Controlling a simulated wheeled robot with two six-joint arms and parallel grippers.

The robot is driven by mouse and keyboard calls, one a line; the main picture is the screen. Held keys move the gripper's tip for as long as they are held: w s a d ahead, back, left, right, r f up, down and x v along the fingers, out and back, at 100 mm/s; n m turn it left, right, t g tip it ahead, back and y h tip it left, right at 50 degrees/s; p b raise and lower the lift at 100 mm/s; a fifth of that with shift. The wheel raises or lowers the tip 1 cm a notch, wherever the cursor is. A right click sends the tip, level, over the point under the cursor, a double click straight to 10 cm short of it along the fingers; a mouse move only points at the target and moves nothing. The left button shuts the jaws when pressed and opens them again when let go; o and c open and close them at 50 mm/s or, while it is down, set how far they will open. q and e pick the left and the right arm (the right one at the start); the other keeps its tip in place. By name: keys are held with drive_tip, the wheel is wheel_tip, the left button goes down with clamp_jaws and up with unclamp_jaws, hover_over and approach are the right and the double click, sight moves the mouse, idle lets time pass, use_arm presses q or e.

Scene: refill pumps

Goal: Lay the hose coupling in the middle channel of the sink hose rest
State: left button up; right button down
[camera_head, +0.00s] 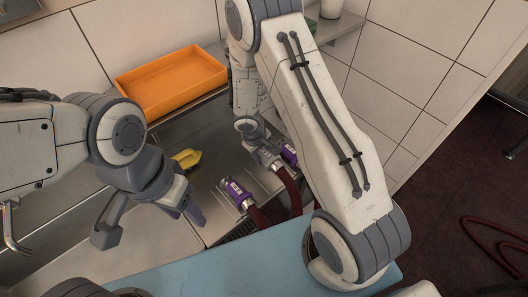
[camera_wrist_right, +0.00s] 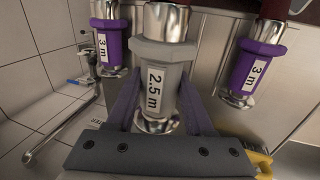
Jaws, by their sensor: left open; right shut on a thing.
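My right gripper (camera_wrist_right: 155,115) is shut around a grey hose coupling (camera_wrist_right: 157,88) labelled "2.5 m", with metal ends. In the head view the purple couplings (camera_head: 237,190) (camera_head: 290,153) sit either side of my right gripper (camera_head: 262,152), each on a dark red hose. The sink hose rest is largely hidden by couplings and arm; I cannot tell whether the grey coupling touches it. My left gripper (camera_head: 185,208) is open and empty, left of the near purple coupling.
An orange tray (camera_head: 170,82) stands at the back against the tiled wall. A yellow object (camera_head: 187,158) lies on the steel surface. A blue surface (camera_head: 235,268) is at the front. A red hose (camera_head: 490,240) lies on the dark floor at right. A tap (camera_head: 10,232) is at far left.

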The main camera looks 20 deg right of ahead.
drive_tip(key=b, duration=0.4)
hover_over(266, 174)
drive_tip(key=shift+a+f, duration=0.2)
drive_tip(key=shift+f, duration=1.15)
drive_tip(key=shift+a+f, duration=0.2)
drive_tip(key=shift+f, duration=1.1)
wheel_tip(266, 174, down, 4)
drive_tip(key=b, duration=0.4)
drive_tip(key=shift+r, duration=0.15)
drive_tip(key=shift+b, duration=0.4)
drive_tip(key=shift+c, duration=1)
unclamp_jaws()
drive_tip(key=shift+s, duration=0.1)
drive_tip(key=shift+s+f, duration=0.1)
drive_tip(key=shift+f, duration=0.1)
drive_tip(key=shift+a+r, duration=0.1)
